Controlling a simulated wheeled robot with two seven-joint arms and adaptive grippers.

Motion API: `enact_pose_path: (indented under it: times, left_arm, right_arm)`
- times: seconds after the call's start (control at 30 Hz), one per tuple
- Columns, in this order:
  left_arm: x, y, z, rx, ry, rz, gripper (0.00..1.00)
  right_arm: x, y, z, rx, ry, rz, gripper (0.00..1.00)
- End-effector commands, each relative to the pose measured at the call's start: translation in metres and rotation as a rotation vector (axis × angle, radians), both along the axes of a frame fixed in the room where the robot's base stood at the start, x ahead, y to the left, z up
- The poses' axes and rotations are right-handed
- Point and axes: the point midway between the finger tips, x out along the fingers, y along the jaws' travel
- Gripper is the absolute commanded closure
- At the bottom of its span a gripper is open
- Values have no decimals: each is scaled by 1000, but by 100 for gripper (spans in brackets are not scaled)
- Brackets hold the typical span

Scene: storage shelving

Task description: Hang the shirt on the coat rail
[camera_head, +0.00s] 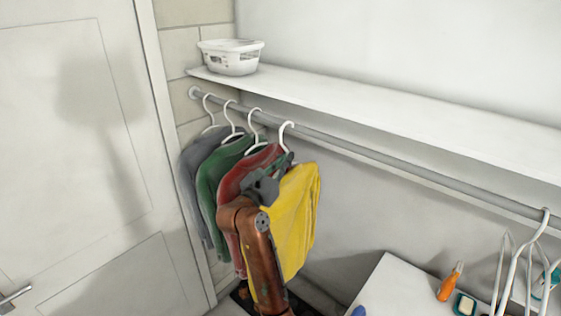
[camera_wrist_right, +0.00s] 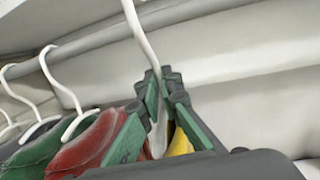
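A yellow shirt (camera_head: 298,215) hangs from a white hanger (camera_head: 285,131) beside the coat rail (camera_head: 385,163). My right gripper (camera_head: 277,173) has its fingers around the hanger's neck, just above the shirt's collar. In the right wrist view, the gripper's green-padded fingertips (camera_wrist_right: 165,85) close in on the white hanger neck (camera_wrist_right: 144,38), with a bit of yellow cloth (camera_wrist_right: 181,142) below. The hanger's hook is at rail height, but its top is cut off in the wrist view. I cannot tell whether it rests on the rail. My left gripper is out of view.
Red (camera_head: 238,182), green (camera_head: 207,185) and grey (camera_head: 194,170) shirts hang close together left of the yellow one. A white shelf (camera_head: 400,105) with a basket (camera_head: 231,58) runs above. The rail's middle is free; white hangers (camera_head: 531,245) hang at the right, near an orange-handled tool (camera_head: 449,285).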

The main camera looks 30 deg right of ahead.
Motion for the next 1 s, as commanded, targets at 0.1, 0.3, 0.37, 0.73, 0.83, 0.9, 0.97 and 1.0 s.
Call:
enact_pose_path:
  times: [0.1, 0.3, 0.37, 0.73, 0.83, 0.9, 0.97, 1.0]
  left_arm:
    - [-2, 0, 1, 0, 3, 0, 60]
    - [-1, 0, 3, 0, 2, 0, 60]
    - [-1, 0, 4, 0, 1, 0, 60]
    - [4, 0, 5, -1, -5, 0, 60]
    - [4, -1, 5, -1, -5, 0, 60]
    - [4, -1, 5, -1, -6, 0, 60]
    - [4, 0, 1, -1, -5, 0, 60]
    - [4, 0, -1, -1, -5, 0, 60]
  right_arm:
    - [4, -9, 1, -3, 0, -1, 100]
    - [9, -23, 2, -4, -1, -2, 100]
    - [11, -27, 2, -3, -1, -1, 100]
    - [22, -53, 1, -3, -1, -1, 100]
    - [25, -60, 1, -3, 0, -1, 100]
    - [26, -65, 2, -3, -1, -1, 100]
    - [27, -63, -6, -2, -1, 1, 100]
    - [27, -63, -9, -2, -1, 1, 100]
